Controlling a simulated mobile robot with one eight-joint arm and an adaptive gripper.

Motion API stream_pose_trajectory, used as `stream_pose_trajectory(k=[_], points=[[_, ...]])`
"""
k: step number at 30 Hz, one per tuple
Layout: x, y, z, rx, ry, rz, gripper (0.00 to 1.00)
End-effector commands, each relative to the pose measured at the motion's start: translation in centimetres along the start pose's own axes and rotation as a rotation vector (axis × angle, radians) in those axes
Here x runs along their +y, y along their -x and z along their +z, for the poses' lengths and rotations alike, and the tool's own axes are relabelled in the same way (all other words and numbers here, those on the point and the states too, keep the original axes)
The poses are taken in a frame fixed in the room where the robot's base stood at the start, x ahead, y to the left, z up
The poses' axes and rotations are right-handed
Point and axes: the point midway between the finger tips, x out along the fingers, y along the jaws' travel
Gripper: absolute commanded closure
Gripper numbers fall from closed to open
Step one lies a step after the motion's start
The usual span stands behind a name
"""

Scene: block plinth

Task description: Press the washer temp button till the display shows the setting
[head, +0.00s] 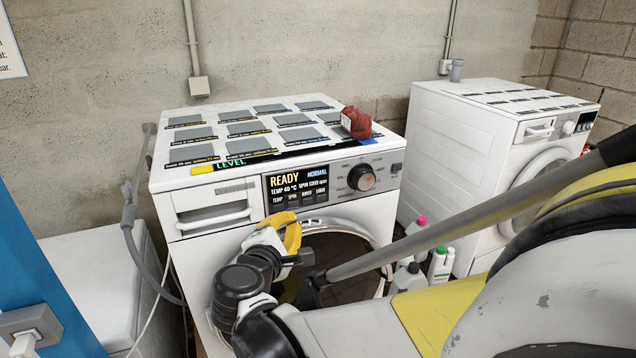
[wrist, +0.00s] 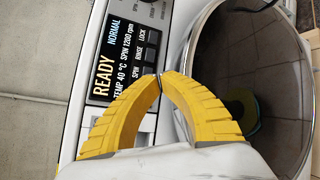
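The washer (head: 235,262) has a dark display (head: 297,181) reading READY, NORMAL, TEMP 40 °C and SPIN 1200 rpm. The temp button (head: 279,200) is the leftmost in the row of buttons under that text. My gripper (head: 290,228) is in front of the panel, just below the display. In the wrist view its yellow fingertips (wrist: 159,77) meet, with nothing between them. I cannot tell whether they touch the panel.
The round door (head: 340,262) is below the panel and the program dial (head: 361,178) to its right. A red item (head: 356,122) lies on the washer's top. A second machine (head: 460,150) and bottles (head: 440,262) stand to the right.

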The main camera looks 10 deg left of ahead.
Motion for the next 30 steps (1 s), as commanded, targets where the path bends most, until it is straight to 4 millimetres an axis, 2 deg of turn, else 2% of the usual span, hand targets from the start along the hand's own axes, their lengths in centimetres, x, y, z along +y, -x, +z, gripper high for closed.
stream_pose_trajectory(k=[9, 30], points=[[-1.2, 2.3, 1.2, 0.0, 0.0, 0.0, 1.0], [-1.2, 2.4, 1.2, 0.0, 0.0, 0.0, 1.0]])
